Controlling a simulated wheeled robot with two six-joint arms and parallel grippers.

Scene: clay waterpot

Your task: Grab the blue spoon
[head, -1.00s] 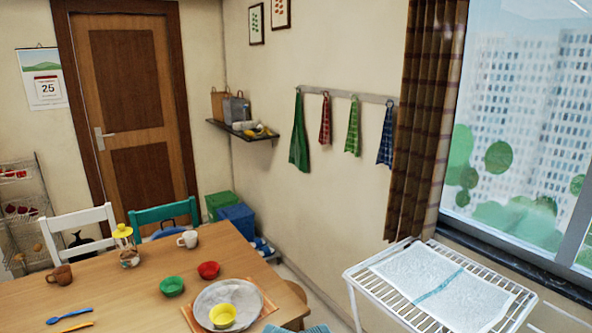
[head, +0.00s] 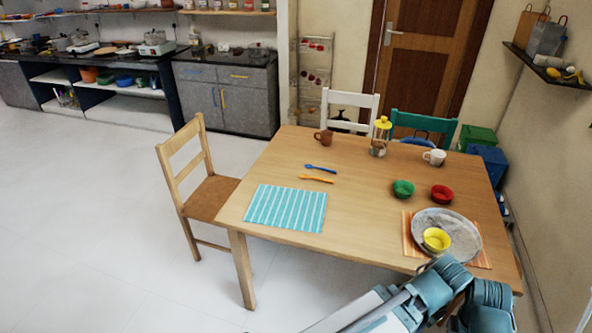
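The blue spoon (head: 321,168) lies on the wooden table (head: 340,225), toward its far left side. A yellow-orange utensil (head: 317,179) lies just in front of it, apart from it. One of my blue-grey arms shows at the bottom right, by the table's near edge and well away from the spoon. I cannot tell which arm it is. No gripper fingers show in this view.
A striped turquoise mat (head: 287,208) lies at the table's left. A brown mug (head: 323,138), a jar (head: 380,137), a white mug (head: 434,157), green (head: 403,188) and red bowls (head: 442,194), and a plate (head: 465,232) with a yellow bowl (head: 436,239) stand around. A chair (head: 190,165) stands left; floor is clear front-left.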

